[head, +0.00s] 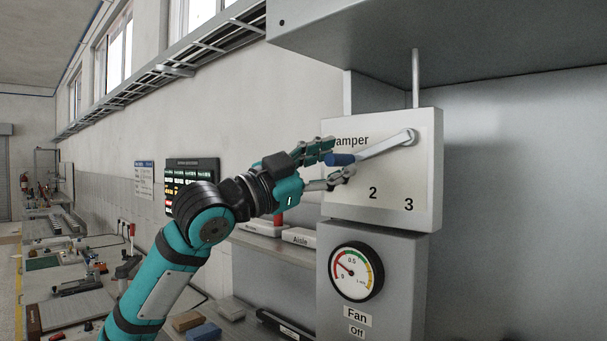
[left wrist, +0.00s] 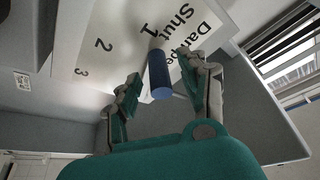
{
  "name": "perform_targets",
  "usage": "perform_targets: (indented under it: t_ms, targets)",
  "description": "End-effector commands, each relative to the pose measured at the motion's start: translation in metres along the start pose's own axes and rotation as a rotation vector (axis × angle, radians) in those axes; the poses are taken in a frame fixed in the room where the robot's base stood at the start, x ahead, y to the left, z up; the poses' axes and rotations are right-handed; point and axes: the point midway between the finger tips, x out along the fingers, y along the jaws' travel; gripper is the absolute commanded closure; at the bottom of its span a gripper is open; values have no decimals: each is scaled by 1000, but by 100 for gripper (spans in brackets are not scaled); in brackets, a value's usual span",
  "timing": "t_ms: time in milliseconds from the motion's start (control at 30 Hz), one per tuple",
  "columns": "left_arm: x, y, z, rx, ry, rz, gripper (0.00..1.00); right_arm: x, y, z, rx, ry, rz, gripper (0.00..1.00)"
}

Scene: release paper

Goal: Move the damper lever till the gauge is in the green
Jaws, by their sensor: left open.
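The damper panel (head: 384,205) is a white plate on a grey box, with 2 and 3 visible. Its damper lever (head: 385,146) is a metal bar running left and slightly down from a pivot at upper right to a blue grip (head: 341,160). My left gripper (head: 338,159) is open, with its fingers either side of the blue grip. In the left wrist view the blue grip (left wrist: 160,76) stands between the fingers, near the Shut and 1 marks; contact cannot be told. The round gauge (head: 356,272) below has its needle in the red, at the left. My right gripper is out of view.
A grey hood (head: 440,40) overhangs the panel. A Fan/Off label (head: 357,317) sits under the gauge. A cluttered bench (head: 75,290) runs along the wall at left, and a shelf (head: 262,243) stands behind my left arm.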

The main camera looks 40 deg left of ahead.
Motion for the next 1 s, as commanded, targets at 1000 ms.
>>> perform_targets:
  t_ms: [1000]
  targets:
    - [-102, 1, -1, -1, 1, 2, 56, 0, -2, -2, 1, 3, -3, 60]
